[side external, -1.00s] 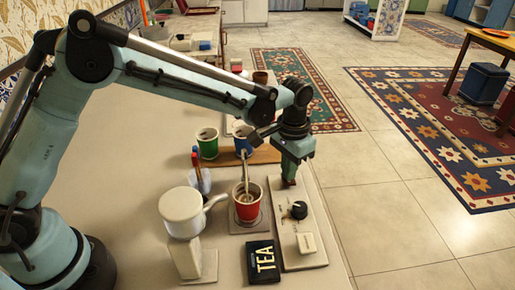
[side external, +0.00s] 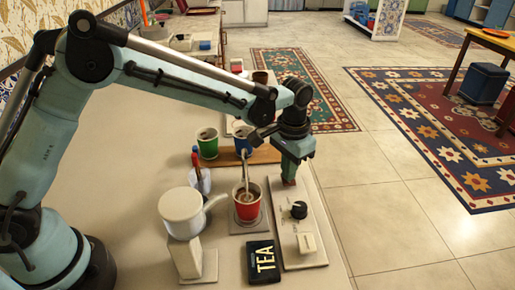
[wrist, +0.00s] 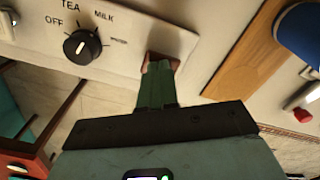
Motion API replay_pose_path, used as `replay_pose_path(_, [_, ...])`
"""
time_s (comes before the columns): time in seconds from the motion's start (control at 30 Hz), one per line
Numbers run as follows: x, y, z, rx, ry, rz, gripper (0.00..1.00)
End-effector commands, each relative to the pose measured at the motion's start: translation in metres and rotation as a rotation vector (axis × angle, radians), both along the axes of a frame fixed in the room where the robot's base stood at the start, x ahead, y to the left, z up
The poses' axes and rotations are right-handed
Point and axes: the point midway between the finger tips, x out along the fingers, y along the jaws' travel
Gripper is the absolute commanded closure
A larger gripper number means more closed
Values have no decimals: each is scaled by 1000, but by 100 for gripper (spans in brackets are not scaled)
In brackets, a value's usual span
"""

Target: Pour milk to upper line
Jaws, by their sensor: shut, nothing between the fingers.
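The red cup (side external: 247,209) stands upright on a small square plate beside the white pot (side external: 182,213). A thin pale rod or stream reaches down into the cup; I cannot tell which. The liquid level and any line inside are too small to read. A pale control panel (side external: 306,251) lies right of the cup, with a black knob (side external: 299,209). In the wrist view the knob (wrist: 82,47) sits near the words OFF, TEA and MILK. My gripper (side external: 289,182) is shut at the panel's far end, its tips (wrist: 160,64) over or against a reddish-brown piece.
A black TEA box (side external: 262,261) lies near the cup. A pen holder (side external: 201,181) stands behind the pot. A green cup (side external: 208,143) and a blue cup (side external: 242,139) stand at the wooden board (side external: 265,154). The counter's right edge runs close past the panel.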

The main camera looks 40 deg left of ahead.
Motion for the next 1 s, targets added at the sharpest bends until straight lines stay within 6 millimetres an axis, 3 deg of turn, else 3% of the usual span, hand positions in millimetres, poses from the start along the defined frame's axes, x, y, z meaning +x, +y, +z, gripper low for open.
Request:
replay_pose_path(0.37, [0,0,1,0,0,0,100])
replay_pose_path(0.8, [0,0,43,0,0,0,100])
replay_pose_path(1.0, [0,0,50,0,0,0,100])
